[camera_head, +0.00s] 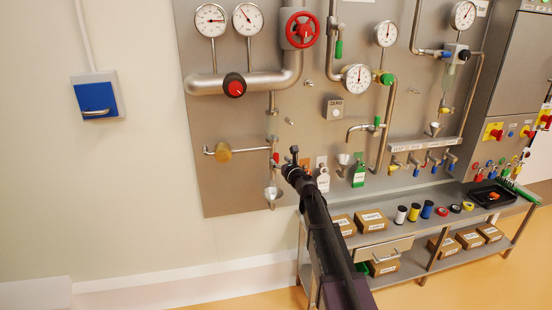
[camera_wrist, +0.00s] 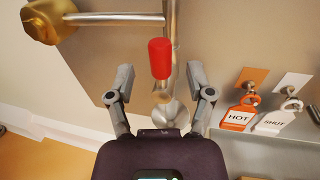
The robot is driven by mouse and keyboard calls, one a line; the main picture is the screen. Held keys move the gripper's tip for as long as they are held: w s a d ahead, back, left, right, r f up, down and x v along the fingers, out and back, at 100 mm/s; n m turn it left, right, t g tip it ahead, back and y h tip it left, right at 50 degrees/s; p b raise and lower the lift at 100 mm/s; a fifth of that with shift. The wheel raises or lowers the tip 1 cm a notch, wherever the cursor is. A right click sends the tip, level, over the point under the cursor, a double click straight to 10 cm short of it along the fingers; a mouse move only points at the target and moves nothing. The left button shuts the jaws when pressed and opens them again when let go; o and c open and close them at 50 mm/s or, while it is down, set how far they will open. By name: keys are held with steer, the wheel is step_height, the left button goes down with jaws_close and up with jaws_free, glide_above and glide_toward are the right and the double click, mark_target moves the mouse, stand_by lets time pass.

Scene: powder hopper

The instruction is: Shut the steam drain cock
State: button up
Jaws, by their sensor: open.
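The drain cock's red lever grip (camera_wrist: 159,58) shows in the wrist view in front of a vertical steel pipe. The grip lies roughly in line with the pipe. In the head view the red grip (camera_head: 276,157) is small, just left of my gripper (camera_head: 292,160), on the pipe above a steel funnel (camera_head: 272,193). In the wrist view my gripper (camera_wrist: 160,80) is open. Its fingers stand on either side of the lever's line, with the grip between and beyond the tips, apparently untouched. The cock's body is mostly hidden behind the grip.
A brass-coloured knob (camera_wrist: 52,20) on a side pipe is at upper left in the wrist view. An orange HOT tag (camera_wrist: 240,116) and a white SHUT tag (camera_wrist: 276,122) hang close on the right. A steel bench (camera_head: 405,235) with boxes and spools stands below right.

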mark_target(277, 158)
steer(key=shift+x, duration=1.95)
steer(key=shift+c, duration=0.2)
jaws_close()
